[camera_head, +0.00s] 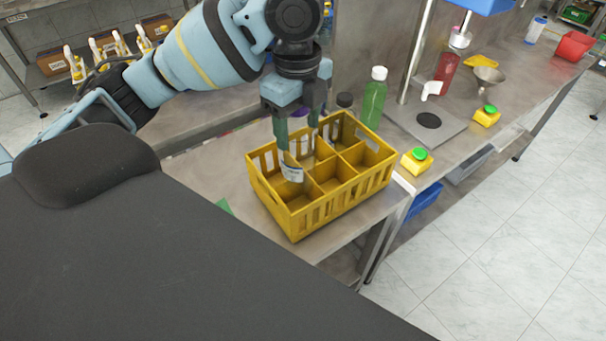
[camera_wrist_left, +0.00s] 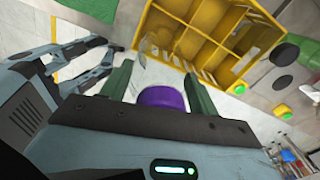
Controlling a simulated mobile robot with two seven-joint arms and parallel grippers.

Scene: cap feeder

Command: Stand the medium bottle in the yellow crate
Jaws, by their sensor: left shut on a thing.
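The yellow crate (camera_head: 300,219) with several compartments stands on the steel table, and it also shows at the top of the left wrist view (camera_wrist_left: 150,20). My left gripper (camera_head: 297,128) is above the crate's left part, shut on a clear bottle with a white label (camera_head: 292,172). Its purple cap (camera_wrist_left: 161,96) shows between the fingers in the left wrist view. The bottle looks roughly upright, its lower part at a left compartment. Its base is hidden, so I cannot tell whether it rests on the crate floor. My right gripper is not in view.
A green bottle (camera_head: 375,98) with a white cap stands behind the crate. The compartments on the crate's right look empty.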

